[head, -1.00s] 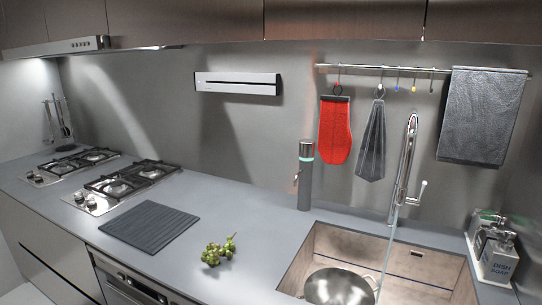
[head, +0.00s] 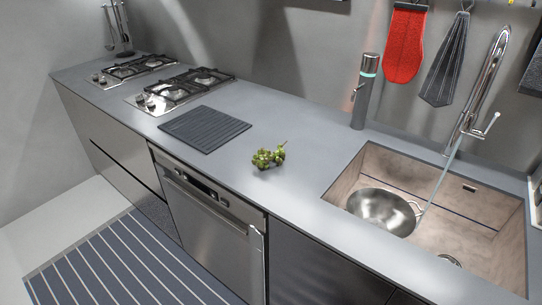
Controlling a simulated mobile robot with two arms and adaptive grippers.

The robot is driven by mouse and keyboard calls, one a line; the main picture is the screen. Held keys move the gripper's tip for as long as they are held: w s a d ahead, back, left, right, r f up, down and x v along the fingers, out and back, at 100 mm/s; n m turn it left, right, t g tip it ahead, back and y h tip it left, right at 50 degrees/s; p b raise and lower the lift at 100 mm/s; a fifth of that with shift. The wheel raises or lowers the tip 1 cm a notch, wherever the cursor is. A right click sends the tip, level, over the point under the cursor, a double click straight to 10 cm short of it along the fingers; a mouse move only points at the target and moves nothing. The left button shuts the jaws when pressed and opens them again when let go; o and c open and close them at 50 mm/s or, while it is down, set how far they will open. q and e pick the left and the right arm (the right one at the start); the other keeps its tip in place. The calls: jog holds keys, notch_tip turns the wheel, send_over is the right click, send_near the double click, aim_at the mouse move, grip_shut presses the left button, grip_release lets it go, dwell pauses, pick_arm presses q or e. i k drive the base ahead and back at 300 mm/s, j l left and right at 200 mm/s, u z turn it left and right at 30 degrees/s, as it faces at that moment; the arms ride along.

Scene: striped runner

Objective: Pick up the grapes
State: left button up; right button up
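A small bunch of green grapes (head: 267,157) lies on the grey countertop (head: 262,110), between the dark ribbed mat and the sink. Nothing covers it. Neither my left gripper nor my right gripper is in the head view.
A dark ribbed mat (head: 205,129) lies left of the grapes, with gas burners (head: 180,91) beyond. To the right is a sink (head: 342,178) holding a metal pan (head: 381,211). A dark cylinder (head: 365,92) stands behind. A dishwasher (head: 208,225) and striped runner (head: 125,268) are below.

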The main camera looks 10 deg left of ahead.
aim_at(263, 156)
jog(key=z, duration=0.45)
jog(key=j+z, duration=0.45)
jog(key=j, duration=0.15)
jog(key=j+z, duration=0.5)
jog(key=j, duration=0.15)
jog(key=k+j+z, duration=0.1)
jog(key=j+z, duration=0.35)
jog(key=j, duration=0.15)
